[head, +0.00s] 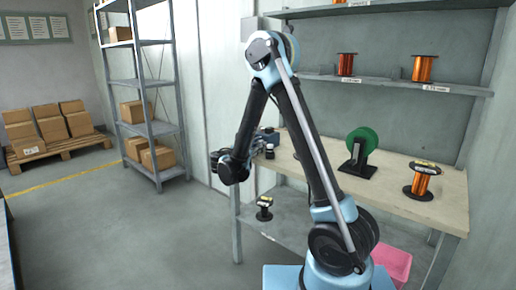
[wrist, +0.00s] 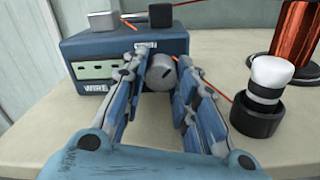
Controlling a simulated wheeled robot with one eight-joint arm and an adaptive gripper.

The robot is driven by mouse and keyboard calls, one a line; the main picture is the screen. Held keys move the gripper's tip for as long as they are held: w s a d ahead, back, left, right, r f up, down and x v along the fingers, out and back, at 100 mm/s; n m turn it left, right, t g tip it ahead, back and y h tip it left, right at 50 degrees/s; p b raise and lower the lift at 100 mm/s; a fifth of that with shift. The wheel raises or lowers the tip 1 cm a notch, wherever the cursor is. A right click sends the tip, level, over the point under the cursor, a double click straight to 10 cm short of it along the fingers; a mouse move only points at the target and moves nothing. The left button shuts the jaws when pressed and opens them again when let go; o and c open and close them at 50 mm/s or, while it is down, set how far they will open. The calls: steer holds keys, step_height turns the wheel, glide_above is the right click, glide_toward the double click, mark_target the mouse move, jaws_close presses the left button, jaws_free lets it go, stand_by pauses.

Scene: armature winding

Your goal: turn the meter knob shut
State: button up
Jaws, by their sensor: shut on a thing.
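The meter (wrist: 93,58) is a blue box marked "WIRE" with a pale display strip, on the bench in the wrist view. Its round grey knob (wrist: 162,72) is on the front right side, with a dark slot mark on its face. My gripper (wrist: 160,75) reaches toward the meter with its blue fingers on either side of the knob, shut on it. In the head view the meter (head: 268,135) is small at the left end of the bench, partly behind my arm.
Right of the knob a black cup with a white-topped cylinder (wrist: 270,78) stands close to my right finger, with a copper wire spool (wrist: 297,35) behind. An orange wire runs across the meter's top. On the bench (head: 400,203) stand a green reel (head: 362,142) and a copper spool (head: 420,183).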

steer(key=shift+m, duration=0.3)
steer(key=o, duration=1)
steer(key=shift+o, duration=0.2)
steer(key=shift+r, duration=0.1)
step_height(320, 180, up, 10)
steer(key=shift+w, duration=0.1)
